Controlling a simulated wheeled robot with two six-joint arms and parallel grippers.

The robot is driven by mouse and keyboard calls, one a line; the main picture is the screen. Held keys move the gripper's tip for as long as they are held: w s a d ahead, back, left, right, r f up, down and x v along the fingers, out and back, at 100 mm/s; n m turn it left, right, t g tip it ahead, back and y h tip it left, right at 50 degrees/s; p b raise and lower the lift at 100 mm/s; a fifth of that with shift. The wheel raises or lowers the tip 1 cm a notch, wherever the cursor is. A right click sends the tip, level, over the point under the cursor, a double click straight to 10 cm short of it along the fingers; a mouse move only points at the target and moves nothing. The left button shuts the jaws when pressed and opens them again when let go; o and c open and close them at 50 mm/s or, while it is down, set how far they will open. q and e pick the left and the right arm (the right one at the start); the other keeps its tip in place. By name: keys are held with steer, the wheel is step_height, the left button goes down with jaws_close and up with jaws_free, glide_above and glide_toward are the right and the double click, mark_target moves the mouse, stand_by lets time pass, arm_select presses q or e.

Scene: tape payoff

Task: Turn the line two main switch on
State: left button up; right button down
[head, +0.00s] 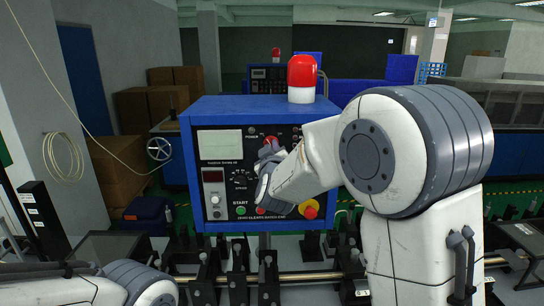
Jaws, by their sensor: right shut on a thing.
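A blue control box (188,150) with a dark front panel stands in front of me, with a red and white lamp (302,78) on top. My right gripper (268,152) is at the middle of this panel, shut on what looks like the main switch. The gripper and wrist hide most of the switch, so its position cannot be read. A bit of red (271,139) shows just above the fingers. My left arm shows only at the bottom left, and its gripper is out of view.
The panel also has a pale display (220,145), a green start button (241,211) and a red and yellow stop button (309,209). Below lies a brass-coloured rod (310,276) with black brackets. A second panel (268,79) with a red lamp stands farther back. Brown cartons (150,110) stand at left.

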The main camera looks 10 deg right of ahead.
steer(key=shift+f+m+b, duration=0.1)
steer(key=shift+m+b, duration=6)
steer(key=shift+m, duration=1.5)
steer(key=c, duration=0.9)
jaws_free()
steer(key=s, duration=0.3)
steer(key=s+a+b, duration=0.1)
steer(key=s, duration=0.3)
steer(key=s+a, duration=0.1)
steer(key=s, duration=0.2)
steer(key=shift+s, duration=0.15)
